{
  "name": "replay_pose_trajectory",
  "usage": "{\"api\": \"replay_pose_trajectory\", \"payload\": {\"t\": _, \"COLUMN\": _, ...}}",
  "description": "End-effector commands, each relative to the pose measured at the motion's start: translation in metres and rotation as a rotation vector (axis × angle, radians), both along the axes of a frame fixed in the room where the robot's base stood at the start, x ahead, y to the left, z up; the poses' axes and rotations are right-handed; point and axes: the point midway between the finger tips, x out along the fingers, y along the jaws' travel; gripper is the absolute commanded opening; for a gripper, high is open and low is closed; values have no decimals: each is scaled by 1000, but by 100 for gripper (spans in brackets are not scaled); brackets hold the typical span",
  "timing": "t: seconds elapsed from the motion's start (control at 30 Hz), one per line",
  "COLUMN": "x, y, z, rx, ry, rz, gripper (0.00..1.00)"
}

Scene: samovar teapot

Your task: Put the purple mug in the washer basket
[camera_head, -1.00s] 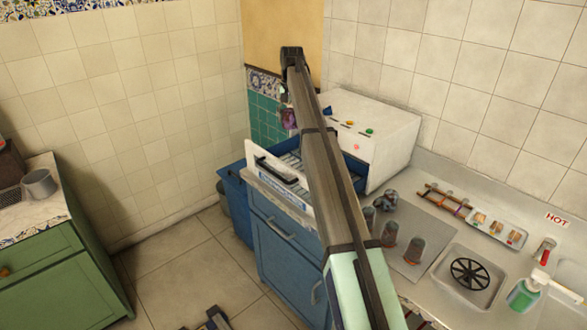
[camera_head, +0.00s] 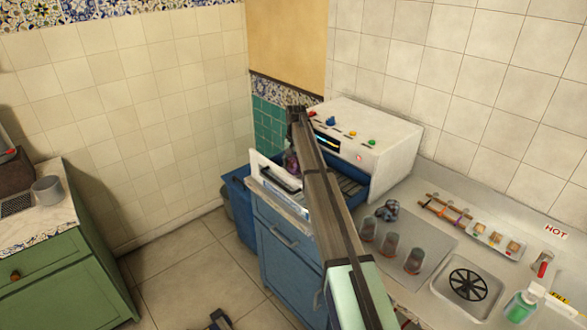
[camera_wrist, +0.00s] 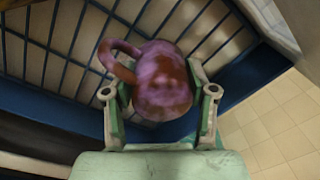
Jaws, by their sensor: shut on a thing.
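The purple mug (camera_wrist: 162,80) is between the fingers of my gripper (camera_wrist: 160,100) in the wrist view. My gripper is shut on it, and the mug's handle points to the left. The washer basket (camera_wrist: 60,45) is the blue wire rack behind and below the mug in the wrist view. In the head view the basket (camera_head: 350,187) is pulled out of the white washer. The mug (camera_head: 291,160) shows small beside my arm, over the left part of the basket. I cannot tell whether it touches the rack.
The white washer (camera_head: 375,140) stands behind the basket, with its white front panel (camera_head: 268,172) pulled out at left. Several upturned glasses (camera_head: 390,245) stand on the counter to the right. A grey mug (camera_head: 47,188) stands on the green cabinet at far left.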

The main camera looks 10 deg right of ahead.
Motion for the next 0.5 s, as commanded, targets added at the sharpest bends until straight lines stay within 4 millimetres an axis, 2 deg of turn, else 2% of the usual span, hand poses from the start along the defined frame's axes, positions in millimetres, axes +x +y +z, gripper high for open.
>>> {"api": "replay_pose_trajectory", "payload": {"t": 0.2, "x": 0, "y": 0, "z": -25, "rx": 0, "ry": 1, "rz": 0, "gripper": 17}}
{"api": "replay_pose_trajectory", "payload": {"t": 0.5, "x": 0, "y": 0, "z": -27, "rx": 0, "ry": -1, "rz": 0, "gripper": 17}}
